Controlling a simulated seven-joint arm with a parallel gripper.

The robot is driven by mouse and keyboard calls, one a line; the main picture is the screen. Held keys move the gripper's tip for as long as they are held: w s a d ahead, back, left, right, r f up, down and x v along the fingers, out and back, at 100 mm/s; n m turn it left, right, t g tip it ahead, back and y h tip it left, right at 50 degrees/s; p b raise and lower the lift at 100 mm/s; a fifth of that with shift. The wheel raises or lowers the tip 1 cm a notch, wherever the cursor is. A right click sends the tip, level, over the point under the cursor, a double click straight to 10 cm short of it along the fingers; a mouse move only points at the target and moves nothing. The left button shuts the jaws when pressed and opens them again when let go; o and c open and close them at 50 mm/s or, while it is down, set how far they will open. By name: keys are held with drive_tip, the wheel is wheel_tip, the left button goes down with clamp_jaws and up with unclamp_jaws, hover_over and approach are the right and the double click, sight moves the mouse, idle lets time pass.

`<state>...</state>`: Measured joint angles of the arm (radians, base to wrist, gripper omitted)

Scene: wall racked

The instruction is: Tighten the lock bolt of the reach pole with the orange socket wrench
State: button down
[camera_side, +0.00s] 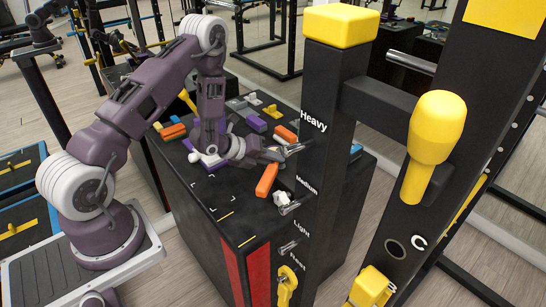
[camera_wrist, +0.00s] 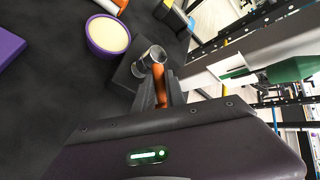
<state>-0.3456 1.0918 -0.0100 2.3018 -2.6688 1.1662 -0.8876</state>
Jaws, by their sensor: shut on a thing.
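My gripper (camera_side: 272,154) is above the black bench top, close to the black post marked Heavy, Medium and Light. In the wrist view my gripper (camera_wrist: 160,90) is shut on the orange socket wrench (camera_wrist: 159,74). A grey metal socket (camera_wrist: 150,62) shows just past the fingertips. In the side view an orange bar (camera_side: 267,180) sits just below the gripper and looks like the wrench's handle. A silver peg (camera_side: 293,148) is beside the gripper at the Heavy mark. I cannot tell which part is the reach pole's lock bolt, or whether the socket touches anything.
The black post (camera_side: 325,110) stands close on the right, with more silver pegs at Medium (camera_side: 290,208) and Light (camera_side: 289,246). Several coloured blocks lie on the bench (camera_side: 205,222). A purple bowl (camera_wrist: 92,47) with cream contents is left of the socket. The bench's front left is clear.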

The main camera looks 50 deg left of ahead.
drive_tip(key=shift+f, duration=0.7)
idle(2.0)
